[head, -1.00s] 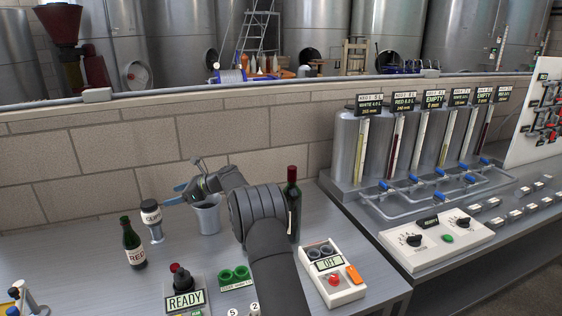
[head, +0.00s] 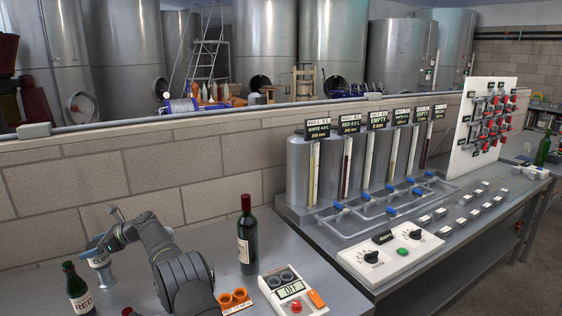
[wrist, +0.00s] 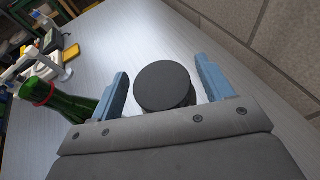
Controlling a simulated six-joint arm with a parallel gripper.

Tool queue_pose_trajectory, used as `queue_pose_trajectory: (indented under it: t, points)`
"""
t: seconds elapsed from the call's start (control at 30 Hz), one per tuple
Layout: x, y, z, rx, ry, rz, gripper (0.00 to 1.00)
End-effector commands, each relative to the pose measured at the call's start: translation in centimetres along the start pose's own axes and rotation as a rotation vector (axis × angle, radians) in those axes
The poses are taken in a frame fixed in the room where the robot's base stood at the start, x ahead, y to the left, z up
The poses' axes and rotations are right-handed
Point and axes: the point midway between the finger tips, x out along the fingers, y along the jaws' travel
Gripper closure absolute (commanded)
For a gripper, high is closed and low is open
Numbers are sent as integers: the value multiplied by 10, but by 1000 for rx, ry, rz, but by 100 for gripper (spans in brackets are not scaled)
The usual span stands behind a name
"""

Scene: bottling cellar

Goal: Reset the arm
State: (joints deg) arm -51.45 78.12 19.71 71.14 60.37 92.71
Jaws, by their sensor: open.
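The lid seems to be that jar's. My arm bends over the left table and hides part of it.
A green bottle labelled RED (head: 78,291) stands close left of the jar; a taller wine bottle (head: 246,235) stands right of my arm. Orange rings (head: 234,298) and a meter reading OFF (head: 291,290) lie nearby. A brick wall (head: 120,185) runs behind.

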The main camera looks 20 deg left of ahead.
Motion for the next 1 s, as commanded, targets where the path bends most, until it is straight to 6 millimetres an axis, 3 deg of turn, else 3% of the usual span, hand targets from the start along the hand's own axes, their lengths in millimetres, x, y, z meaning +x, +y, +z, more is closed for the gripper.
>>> queue_pose_trajectory:
  t: [0.03, 0.13, 0.43, 0.73, 0.97, 1.0]
  points:
    - [-7, -2, 14, -7, -4, -5, 27]
    - [-11, -2, 24, -6, -3, -5, 27]
    - [-15, -2, 34, -3, -3, -3, 27]
    - [-14, -2, 30, -2, -2, -3, 27]
    - [-3, -1, 1, 0, -1, -2, 27]
    - [-10, -3, 3, -2, -3, -5, 27]
